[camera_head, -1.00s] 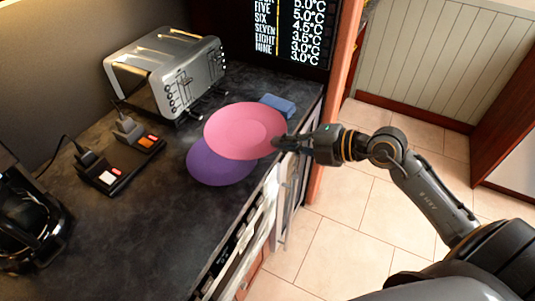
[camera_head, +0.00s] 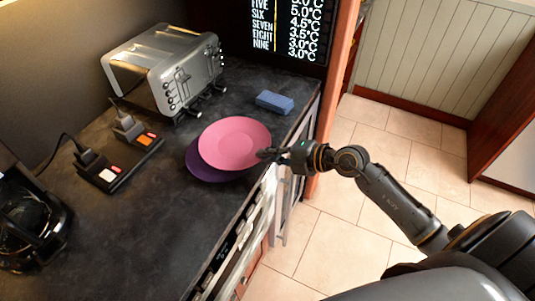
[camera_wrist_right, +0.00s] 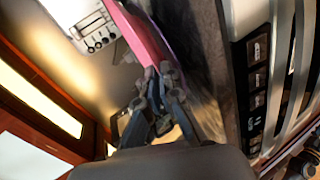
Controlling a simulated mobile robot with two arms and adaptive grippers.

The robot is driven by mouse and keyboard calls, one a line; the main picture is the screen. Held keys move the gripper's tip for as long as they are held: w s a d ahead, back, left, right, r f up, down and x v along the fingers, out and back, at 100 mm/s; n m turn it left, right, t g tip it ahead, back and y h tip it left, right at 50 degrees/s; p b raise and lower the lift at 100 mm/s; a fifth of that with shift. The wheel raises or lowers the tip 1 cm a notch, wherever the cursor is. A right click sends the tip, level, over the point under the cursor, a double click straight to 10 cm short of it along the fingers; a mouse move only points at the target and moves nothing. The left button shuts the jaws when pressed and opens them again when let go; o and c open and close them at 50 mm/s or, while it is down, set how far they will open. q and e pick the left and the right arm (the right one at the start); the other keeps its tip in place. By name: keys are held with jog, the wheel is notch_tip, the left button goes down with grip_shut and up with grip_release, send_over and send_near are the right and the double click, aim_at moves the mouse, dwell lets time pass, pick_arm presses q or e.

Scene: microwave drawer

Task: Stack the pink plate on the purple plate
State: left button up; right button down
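The pink plate (camera_head: 234,143) overlaps the purple plate (camera_head: 204,172) from above in the head view. Only the left and lower rim of the purple plate shows. I cannot tell whether the two plates touch. My right gripper (camera_head: 268,155) is at the pink plate's right edge, with its fingers closed on that edge. In the right wrist view the pink plate (camera_wrist_right: 140,35) runs edge-on up from the fingertips (camera_wrist_right: 160,72). My left gripper is in neither view.
A silver toaster (camera_head: 165,68) stands behind the plates. A blue sponge (camera_head: 275,102) lies behind them to the right. The dark counter (camera_head: 140,235) is clear in front.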

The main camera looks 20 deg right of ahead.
jog(key=shift+f, duration=0.3)
jog(key=c, duration=1.5)
grip_release()
jog(key=shift+r, duration=0.1)
jog(key=b+v, duration=0.2)
jog(key=v, duration=1)
jog(key=shift+r, duration=0.2)
